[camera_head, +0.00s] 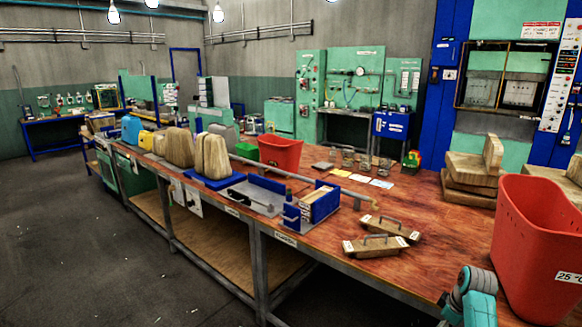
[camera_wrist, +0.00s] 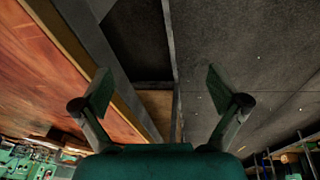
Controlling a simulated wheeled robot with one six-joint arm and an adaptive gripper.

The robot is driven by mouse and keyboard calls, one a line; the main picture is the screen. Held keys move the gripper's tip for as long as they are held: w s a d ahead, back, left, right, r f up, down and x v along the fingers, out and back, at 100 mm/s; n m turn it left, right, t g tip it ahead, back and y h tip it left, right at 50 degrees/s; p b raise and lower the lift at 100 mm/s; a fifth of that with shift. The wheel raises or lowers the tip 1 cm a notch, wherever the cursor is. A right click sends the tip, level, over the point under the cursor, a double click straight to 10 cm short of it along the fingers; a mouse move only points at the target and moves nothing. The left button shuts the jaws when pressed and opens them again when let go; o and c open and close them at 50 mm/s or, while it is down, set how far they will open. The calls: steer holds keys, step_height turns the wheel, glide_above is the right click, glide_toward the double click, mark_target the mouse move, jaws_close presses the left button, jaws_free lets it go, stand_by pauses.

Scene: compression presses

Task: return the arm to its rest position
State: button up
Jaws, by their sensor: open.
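In the wrist view my gripper (camera_wrist: 160,92) is open, its two fingers spread wide with nothing between them. Behind the fingers lie the workbench's edge, a dark gap under it and the grey floor. In the head view a teal and dark part of my arm (camera_head: 473,298) shows at the lower right, by the front edge of the bench and beside a large red bin. My gripper's fingers cannot be made out in the head view.
The long wooden workbench (camera_head: 340,210) carries the large red bin (camera_head: 540,240), two handled wooden blocks (camera_head: 376,246), a blue box (camera_head: 319,203) and a smaller red bin (camera_head: 281,152). Stacked wooden pieces (camera_head: 467,178) stand at the right. The grey floor (camera_head: 80,235) at left is clear.

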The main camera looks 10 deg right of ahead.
steer(key=s+a+f+m+t+h, duration=0.1)
steer(key=s+a+f+t, duration=0.1)
steer(key=s+a+f, duration=0.55)
steer(key=s+a+f+m+t, duration=0.2)
steer(key=s+a+f, duration=0.3)
steer(key=a+f, duration=0.6)
steer(key=s+a+t, duration=0.1)
steer(key=s+a, duration=0.5)
steer(key=s, duration=0.3)
steer(key=s+a+r+m+t, duration=0.15)
steer(key=s+a+r, duration=0.25)
steer(key=s, duration=0.4)
steer(key=s+a+r+m+t, duration=0.15)
steer(key=s+a+r, duration=0.25)
steer(key=s, duration=0.4)
steer(key=s+a+r+t, duration=0.1)
steer(key=s+r+t, duration=0.1)
steer(key=s+r, duration=0.4)
steer(key=s+a+r+t+y, duration=0.1)
steer(key=s+r, duration=0.5)
steer(key=r, duration=0.7)
steer(key=shift+s+a+m+t, duration=0.4)
steer(key=shift+a+t, duration=0.1)
steer(key=shift+a, duration=0.25)
